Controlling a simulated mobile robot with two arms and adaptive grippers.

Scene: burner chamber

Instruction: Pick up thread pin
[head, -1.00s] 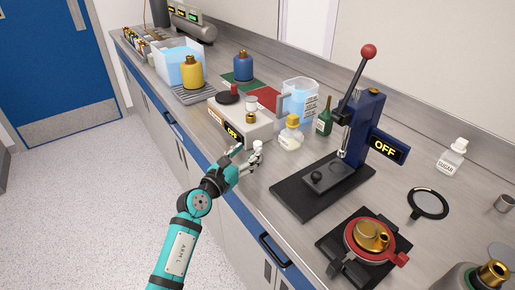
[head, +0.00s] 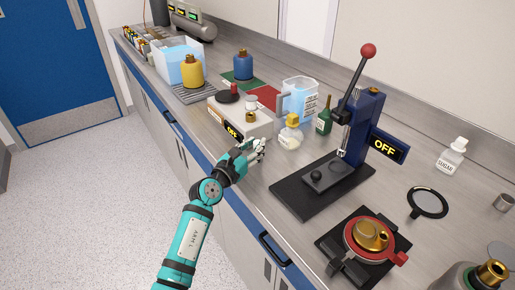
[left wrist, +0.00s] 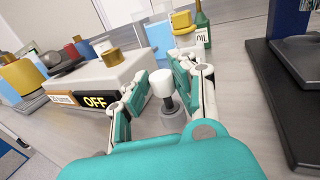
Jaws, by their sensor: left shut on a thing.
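The thread pin, seemingly the small piece with a white rounded head (left wrist: 162,83), a dark stem and a grey foot, stands between the fingers in the left wrist view. My left gripper (left wrist: 158,88) has one finger on each side of it and is shut on it. In the head view, my left gripper (head: 256,150) is low over the counter's front part, just in front of the yellow-capped bottle. There the pin is mostly hidden by the fingers. My right gripper is in neither view.
A box with an OFF display (head: 243,118) stands left of the gripper. The yellow-capped bottle (head: 290,136) is close behind it. The counter's front edge is close by.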

